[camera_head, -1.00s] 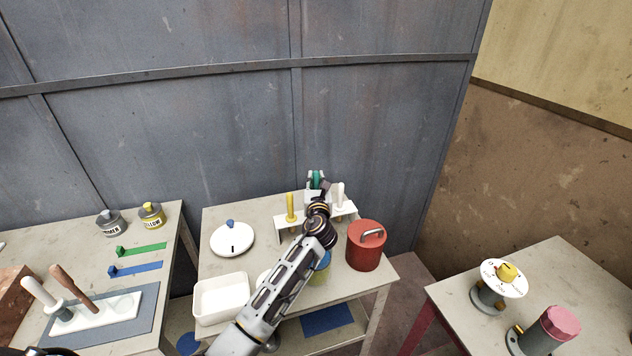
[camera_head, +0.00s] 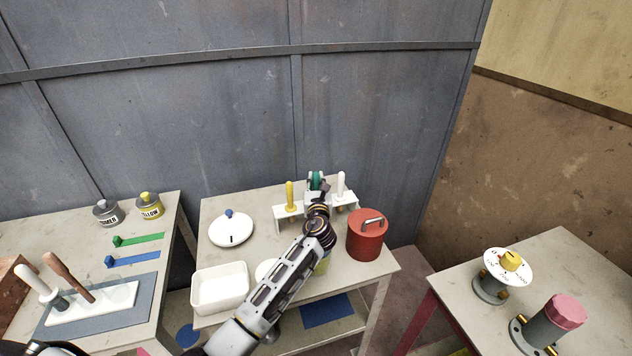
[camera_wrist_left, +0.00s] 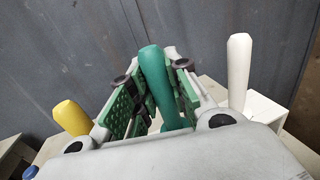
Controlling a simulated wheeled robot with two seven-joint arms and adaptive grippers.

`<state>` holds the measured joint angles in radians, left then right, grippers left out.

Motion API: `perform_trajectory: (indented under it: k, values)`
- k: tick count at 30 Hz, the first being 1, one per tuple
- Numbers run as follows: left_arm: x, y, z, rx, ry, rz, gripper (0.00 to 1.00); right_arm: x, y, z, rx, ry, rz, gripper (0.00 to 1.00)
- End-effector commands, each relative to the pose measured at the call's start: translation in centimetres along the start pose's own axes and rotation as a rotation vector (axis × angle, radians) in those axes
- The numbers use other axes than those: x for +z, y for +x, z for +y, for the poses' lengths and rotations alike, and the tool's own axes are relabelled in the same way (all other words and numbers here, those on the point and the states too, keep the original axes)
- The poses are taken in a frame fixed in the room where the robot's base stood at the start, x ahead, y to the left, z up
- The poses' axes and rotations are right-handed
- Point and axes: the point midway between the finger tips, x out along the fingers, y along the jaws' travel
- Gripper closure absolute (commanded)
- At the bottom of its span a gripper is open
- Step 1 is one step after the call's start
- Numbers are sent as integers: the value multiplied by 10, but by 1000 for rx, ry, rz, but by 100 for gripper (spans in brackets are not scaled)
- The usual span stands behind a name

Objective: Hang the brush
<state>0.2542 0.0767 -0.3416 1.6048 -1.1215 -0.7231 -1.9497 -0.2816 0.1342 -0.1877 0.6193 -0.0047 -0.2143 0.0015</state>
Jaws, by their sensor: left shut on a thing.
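My left gripper (camera_head: 316,184) is at the white rack (camera_head: 345,200) at the back of the middle table. It is shut on the brush's green handle (camera_wrist_left: 155,82), which stands nearly upright between the green finger pads in the left wrist view. The handle's top also shows in the head view (camera_head: 316,176). A yellow handle (camera_head: 290,195) stands in the rack to the left of the gripper and a white handle (camera_head: 341,184) to the right. The brush's lower end is hidden by my gripper, so I cannot tell whether it rests in the rack. My right gripper is not in view.
A red lidded canister (camera_head: 366,240) stands close to the right of my left arm. A white lidded pot (camera_head: 231,230) and a white tray (camera_head: 220,292) are to the left. The wall is close behind the rack. Other tables stand on both sides.

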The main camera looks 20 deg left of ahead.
Motion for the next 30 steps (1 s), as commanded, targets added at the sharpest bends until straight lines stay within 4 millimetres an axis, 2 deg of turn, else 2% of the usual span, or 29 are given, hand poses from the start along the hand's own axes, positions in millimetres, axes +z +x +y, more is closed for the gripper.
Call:
perform_trajectory:
  k: [9,26,27,30]
  values:
    - [-10,0,0,0,0,-1,100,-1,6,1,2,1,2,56]
    - [-10,0,0,0,0,-1,100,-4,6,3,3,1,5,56]
    - [-10,0,0,0,0,-1,78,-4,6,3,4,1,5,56]
    - [-10,0,0,0,0,-1,65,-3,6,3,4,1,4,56]
